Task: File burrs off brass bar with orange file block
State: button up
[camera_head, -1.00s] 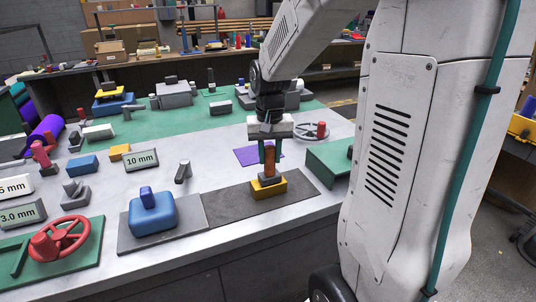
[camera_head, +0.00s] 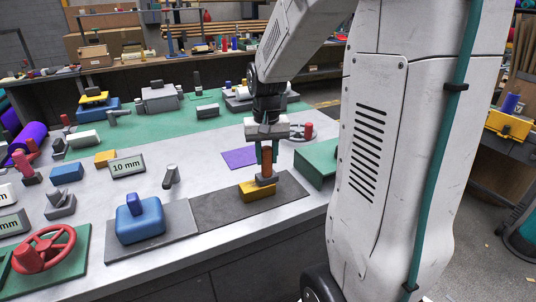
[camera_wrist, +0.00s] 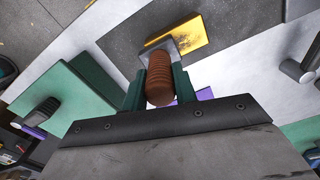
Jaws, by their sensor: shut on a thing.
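The brass bar (camera_head: 256,192) is a yellow block lying on a dark grey mat (camera_head: 225,210) near the table's front edge. It also shows in the wrist view (camera_wrist: 188,40). My gripper (camera_head: 267,166) has its green fingers shut on the ribbed orange-brown handle of the file block (camera_head: 267,161), which is upright. Its grey base (camera_head: 266,181) is over the right part of the bar; I cannot tell whether it touches. The handle is between the fingers in the wrist view (camera_wrist: 160,84). I cannot make out burrs, and the filing face is hidden.
A blue block (camera_head: 139,222) with a knob stands on a grey plate left of the mat. A grey post (camera_head: 171,177) stands behind. A green stand (camera_head: 318,160) is close on the right, and a purple sheet (camera_head: 240,157) lies behind.

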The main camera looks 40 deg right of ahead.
aim_at(262, 176)
jog(key=shift+w+a+f, duration=0.1)
jog(key=shift+w+a, duration=0.15)
jog(key=shift+a, duration=0.65)
jog(key=shift+d, duration=0.15)
jog(key=shift+d+r, duration=0.1)
jog(key=shift+r, duration=0.75)
jog(key=shift+r, duration=0.1)
notch_tip(262, 176, up, 5)
jog(key=shift+f, duration=0.1)
